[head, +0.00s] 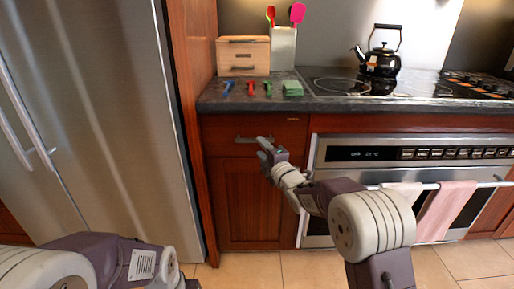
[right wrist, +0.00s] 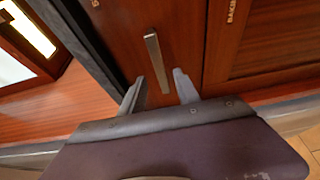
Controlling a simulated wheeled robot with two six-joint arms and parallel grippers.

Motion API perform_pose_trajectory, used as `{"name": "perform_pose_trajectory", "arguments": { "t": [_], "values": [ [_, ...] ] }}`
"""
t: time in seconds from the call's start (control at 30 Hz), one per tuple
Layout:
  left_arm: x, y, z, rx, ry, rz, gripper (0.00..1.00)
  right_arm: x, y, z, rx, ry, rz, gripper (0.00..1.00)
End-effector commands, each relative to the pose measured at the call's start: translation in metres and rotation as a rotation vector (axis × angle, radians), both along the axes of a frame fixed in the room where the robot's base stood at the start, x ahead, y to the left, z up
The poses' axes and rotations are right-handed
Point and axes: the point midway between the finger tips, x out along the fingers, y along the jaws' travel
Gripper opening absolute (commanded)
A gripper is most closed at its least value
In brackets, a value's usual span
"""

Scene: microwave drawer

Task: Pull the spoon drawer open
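A reddish-brown wooden drawer front (head: 225,128) sits under the countertop, left of the oven, and looks closed. Its small label is too small to read in the head view. Its metal bar handle (head: 243,139) is partly behind my right gripper (head: 265,147). In the right wrist view the handle (right wrist: 153,55) runs lengthwise on the drawer panel (right wrist: 120,40), and its near end lies between the two fingers of my right gripper (right wrist: 157,85). The fingers are apart, and I cannot see them touching the handle. My left arm shows at the lower left, but its gripper is out of view.
A cabinet door (head: 250,200) is below the drawer. The oven (head: 340,155) with towels (head: 445,210) is to the right, and a steel fridge (head: 110,110) to the left.

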Motion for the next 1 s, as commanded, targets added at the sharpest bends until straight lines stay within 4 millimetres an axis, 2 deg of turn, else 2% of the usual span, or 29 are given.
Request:
{"name": "perform_pose_trajectory", "arguments": {
  "t": [0.1, 0.23, 0.57, 0.6, 0.73, 1.0],
  "values": [
    [0.000, 0.000, -0.006, 0.000, 0.000, 0.000, 0.36, 0.021, 0.009, -0.002, 0.001, -0.002, 0.001, 0.38],
    [0.000, 0.000, -0.008, 0.000, 0.000, 0.000, 0.36, 0.035, 0.015, -0.001, 0.000, -0.001, 0.000, 0.38],
    [0.000, 0.000, -0.008, 0.000, 0.000, 0.000, 0.36, 0.041, 0.017, 0.000, 0.000, 0.001, 0.000, 0.38],
    [0.000, 0.000, -0.008, 0.000, 0.000, 0.000, 0.36, 0.041, 0.017, 0.000, 0.000, 0.001, 0.000, 0.35],
    [0.000, 0.000, -0.008, 0.000, 0.000, 0.000, 0.36, 0.041, 0.017, 0.000, 0.000, 0.001, 0.000, 0.00],
    [0.000, 0.000, -0.008, 0.000, 0.000, 0.000, 0.36, 0.041, 0.017, 0.000, 0.000, 0.001, 0.000, 0.00]
  ]
}}
